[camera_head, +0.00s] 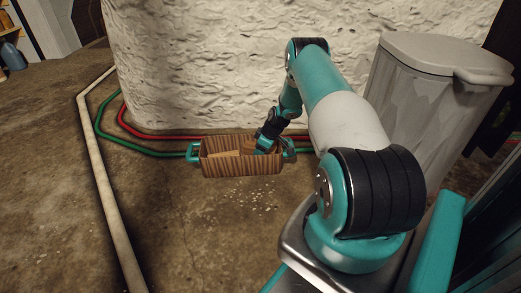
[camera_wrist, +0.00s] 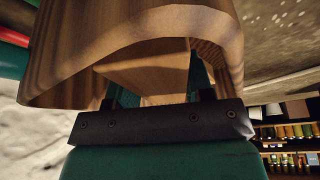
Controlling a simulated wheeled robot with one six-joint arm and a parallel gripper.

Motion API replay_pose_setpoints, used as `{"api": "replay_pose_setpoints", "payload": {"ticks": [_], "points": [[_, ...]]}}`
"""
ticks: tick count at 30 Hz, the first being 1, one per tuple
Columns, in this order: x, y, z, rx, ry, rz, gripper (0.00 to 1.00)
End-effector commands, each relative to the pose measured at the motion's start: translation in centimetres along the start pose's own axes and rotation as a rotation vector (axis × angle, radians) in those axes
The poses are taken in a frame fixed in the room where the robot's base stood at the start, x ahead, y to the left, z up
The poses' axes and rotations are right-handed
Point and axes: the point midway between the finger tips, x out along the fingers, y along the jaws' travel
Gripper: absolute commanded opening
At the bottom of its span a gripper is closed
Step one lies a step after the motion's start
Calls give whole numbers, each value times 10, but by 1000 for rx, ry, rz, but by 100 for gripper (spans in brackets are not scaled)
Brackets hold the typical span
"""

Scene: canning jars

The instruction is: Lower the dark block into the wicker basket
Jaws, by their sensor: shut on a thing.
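The basket (camera_head: 240,167) stands on the floor by the white wall. It looks like a brown striped wooden box with teal handles at both ends. My gripper (camera_head: 262,149) reaches down into its right half, and its fingertips are partly hidden. In the wrist view a brown wooden block (camera_wrist: 165,75) sits between the fingers, and my gripper is shut on it. The block looks mid-brown rather than dark. The basket's curved wooden wall (camera_wrist: 60,60) surrounds it in that view. I cannot tell whether the block touches the basket's bottom.
A light tan piece (camera_head: 222,154) lies inside the basket at left. Red (camera_head: 160,137) and green (camera_head: 135,148) pipes run along the wall behind the basket. A pale pipe (camera_head: 100,190) crosses the floor at left. A grey bin (camera_head: 425,95) stands at right. The floor in front is clear.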

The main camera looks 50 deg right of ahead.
Motion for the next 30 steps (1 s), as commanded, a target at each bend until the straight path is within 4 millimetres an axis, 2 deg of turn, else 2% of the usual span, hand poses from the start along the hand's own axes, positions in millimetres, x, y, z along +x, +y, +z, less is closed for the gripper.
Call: {"api": "replay_pose_setpoints", "payload": {"ticks": [26,27,30], "points": [[6,0,2,0,0,0,21],[6,0,2,0,0,0,50],[6,0,2,0,0,0,73]]}}
